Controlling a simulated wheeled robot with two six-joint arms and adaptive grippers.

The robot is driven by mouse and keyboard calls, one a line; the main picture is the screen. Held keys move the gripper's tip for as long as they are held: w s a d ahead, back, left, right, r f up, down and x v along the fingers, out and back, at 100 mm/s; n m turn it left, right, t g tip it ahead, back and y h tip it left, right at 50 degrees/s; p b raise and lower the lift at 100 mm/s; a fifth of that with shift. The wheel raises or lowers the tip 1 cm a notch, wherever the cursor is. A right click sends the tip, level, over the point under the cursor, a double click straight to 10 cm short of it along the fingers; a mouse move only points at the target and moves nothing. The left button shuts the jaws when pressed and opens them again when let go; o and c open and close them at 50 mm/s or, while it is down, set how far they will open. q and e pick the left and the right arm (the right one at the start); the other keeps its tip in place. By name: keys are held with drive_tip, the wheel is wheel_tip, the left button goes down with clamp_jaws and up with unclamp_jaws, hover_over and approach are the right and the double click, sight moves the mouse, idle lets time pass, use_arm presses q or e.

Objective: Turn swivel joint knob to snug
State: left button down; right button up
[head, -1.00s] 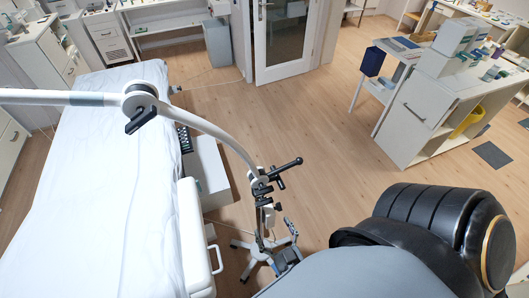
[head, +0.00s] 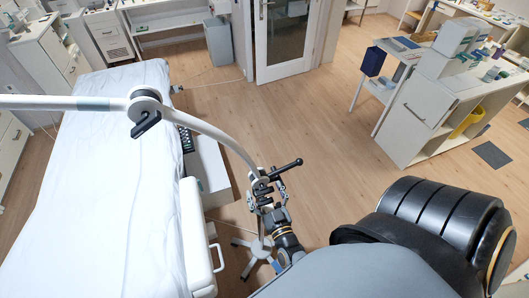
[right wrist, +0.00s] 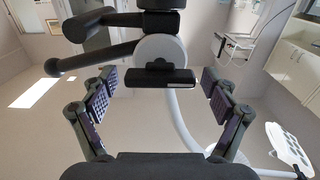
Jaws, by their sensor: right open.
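A white jointed arm (head: 210,132) reaches over the couch and ends in a swivel joint with black handles (head: 287,166). In the right wrist view the joint is a white round housing (right wrist: 160,50) with a black bar-shaped knob (right wrist: 160,76) on its near side. My right gripper (head: 264,195) is open at this joint, coming up from below in the head view. In the right wrist view its two fingers (right wrist: 159,80) stand on either side of the knob, with a gap on each side. The left gripper is out of view.
A white-sheeted couch (head: 100,190) with a side rail (head: 218,257) lies to the left. Another black lever (head: 146,124) sits on the upper joint of the white arm. A wheeled stand base (head: 245,245) is on the floor below. The wooden floor (head: 290,110) beyond is clear.

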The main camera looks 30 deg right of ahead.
drive_tip(key=c, duration=1.2)
drive_tip(key=shift+o, duration=0.2)
drive_tip(key=shift+m, duration=0.3)
drive_tip(key=m, duration=0.3)
drive_tip(key=shift+d+m, duration=0.1)
drive_tip(key=shift+m, duration=0.2)
drive_tip(key=shift+d+m, duration=0.1)
drive_tip(key=shift+m, duration=2.1)
